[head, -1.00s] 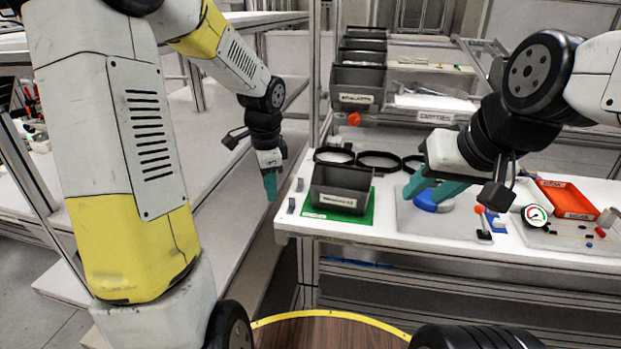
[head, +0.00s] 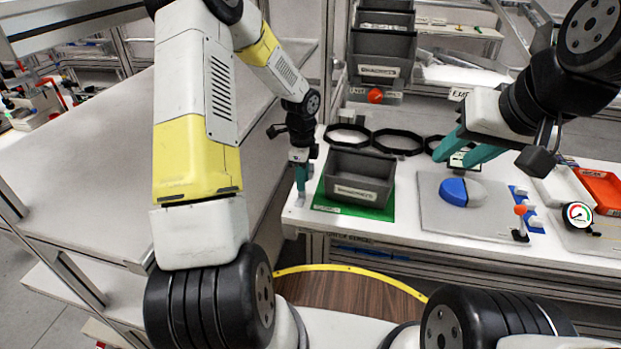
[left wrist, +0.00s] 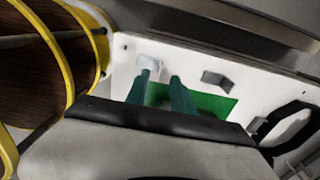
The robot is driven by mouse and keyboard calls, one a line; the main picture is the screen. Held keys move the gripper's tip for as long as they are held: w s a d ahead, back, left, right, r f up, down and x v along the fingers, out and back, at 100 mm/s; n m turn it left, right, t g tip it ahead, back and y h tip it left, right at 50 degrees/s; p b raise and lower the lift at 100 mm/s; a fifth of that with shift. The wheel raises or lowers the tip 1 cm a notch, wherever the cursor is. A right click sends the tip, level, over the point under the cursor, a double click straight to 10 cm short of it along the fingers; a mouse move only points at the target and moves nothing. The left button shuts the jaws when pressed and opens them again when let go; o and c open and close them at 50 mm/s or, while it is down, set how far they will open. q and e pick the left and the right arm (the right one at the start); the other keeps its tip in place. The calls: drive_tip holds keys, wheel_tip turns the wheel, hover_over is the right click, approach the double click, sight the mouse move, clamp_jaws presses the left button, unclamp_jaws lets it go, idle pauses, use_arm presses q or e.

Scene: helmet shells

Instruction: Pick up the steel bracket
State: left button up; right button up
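In the left wrist view, a light, shiny steel bracket (left wrist: 150,66) lies on the white bench top just beyond my left gripper's fingertips (left wrist: 159,78). A darker grey bracket (left wrist: 216,80) lies to its right, by the green mat (left wrist: 212,103). The two teal fingers are apart with nothing held between them. In the head view, my left gripper (head: 301,184) points down at the bench's left end, left of the grey bin (head: 359,176); its fingers largely hide the brackets there. My right gripper (head: 468,150) is open and empty above the bench.
A blue and grey shell (head: 454,191) lies on a grey board (head: 432,215). Black rings (head: 398,142) lie behind the bin. A red tray (head: 601,187) and a gauge (head: 577,214) are at right. Labelled bins (head: 381,58) rise behind.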

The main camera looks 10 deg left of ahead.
sight(300, 197)
use_arm(q)
drive_tip(key=f, duration=0.4)
drive_tip(key=shift+a, duration=0.2)
drive_tip(key=shift+c, duration=0.4)
clamp_jaws()
idle(0.8)
